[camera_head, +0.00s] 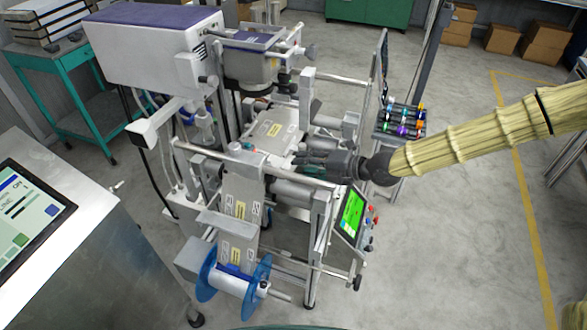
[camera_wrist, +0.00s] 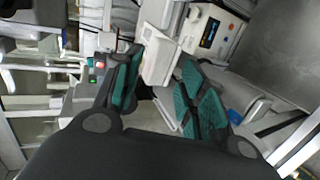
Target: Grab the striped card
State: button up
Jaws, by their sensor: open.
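I cannot make out a striped card in either view. My gripper (camera_head: 304,162) reaches in from the right over the middle of the white machine (camera_head: 160,58) in the head view. In the wrist view my gripper (camera_wrist: 160,62) has its two green-padded fingers spread, with nothing held between them. A white block-like machine part (camera_wrist: 157,60) shows beyond the gap between the fingers. I cannot tell how far it is from the fingertips.
A green-lit control screen (camera_head: 351,212) stands just below my gripper. A blue film reel (camera_head: 232,283) sits at the machine's front. A rack of coloured items (camera_head: 402,119) stands behind my wrist. Machine rails and posts crowd the gripper. Floor at the right (camera_head: 470,240) is clear.

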aim_at(295, 167)
jog(key=shift+b+x, duration=0.5)
jog(key=shift+x, duration=0.6)
jog(key=shift+b+x, duration=0.5)
jog(key=shift+x, duration=0.3)
jog(key=shift+c, duration=0.5)
jog(key=c, duration=0.6)
jog(key=shift+r+p, duration=0.5)
jog(key=shift+r, duration=0.75)
grip_shut()
jog(key=f+p+v, duration=0.1)
jog(key=p+v, duration=0.6)
jog(key=v, duration=0.8)
